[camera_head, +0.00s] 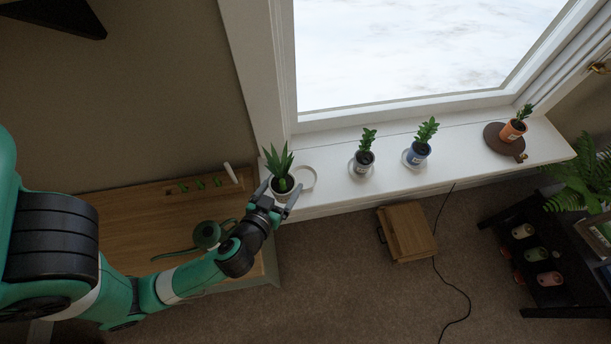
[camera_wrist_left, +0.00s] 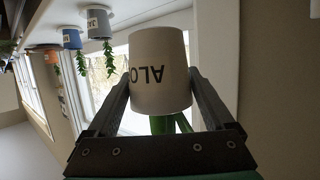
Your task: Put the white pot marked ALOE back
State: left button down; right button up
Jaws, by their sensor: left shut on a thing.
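The white pot marked ALOE (camera_head: 284,194), with a spiky green plant, is between the fingers of my left gripper (camera_head: 281,190) at the left end of the windowsill. In the left wrist view, which is upside down, the pot (camera_wrist_left: 161,72) fills the middle with its lettering facing the camera, and the left gripper (camera_wrist_left: 160,82) has a finger on each side of it. An empty white saucer (camera_head: 312,180) lies on the sill just right of the pot, partly behind it. I cannot tell how high the pot is above the sill. My right gripper is not in view.
On the sill (camera_head: 330,205) stand a grey pot (camera_head: 364,158) and a blue pot (camera_head: 418,153) on saucers, and an orange pot (camera_head: 512,131) on a dark round board. A wooden bench (camera_head: 150,225) with a green watering can (camera_head: 206,235) is at left. A wooden box (camera_head: 408,232) is below.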

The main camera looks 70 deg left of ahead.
pick_arm(q)
jog(key=b+x, duration=0.4)
jog(key=x, duration=0.1)
jog(key=shift+s+d+f, duration=0.1)
jog(key=shift+s+f, duration=0.05)
jog(key=shift+f, duration=0.25)
jog(key=w+a+f+b, duration=0.1)
jog(key=w+a+f, duration=0.2)
jog(key=w+a+f+b, duration=0.1)
jog(key=w+a+f, duration=0.2)
jog(key=shift+w+f, duration=0.25)
jog(key=shift+f, duration=0.05)
notch_tip(320, 180, down, 4)
jog(key=shift+w+a+r+b, duration=0.1)
jog(key=shift+w+r+b, duration=0.05)
jog(key=shift+b, duration=0.8)
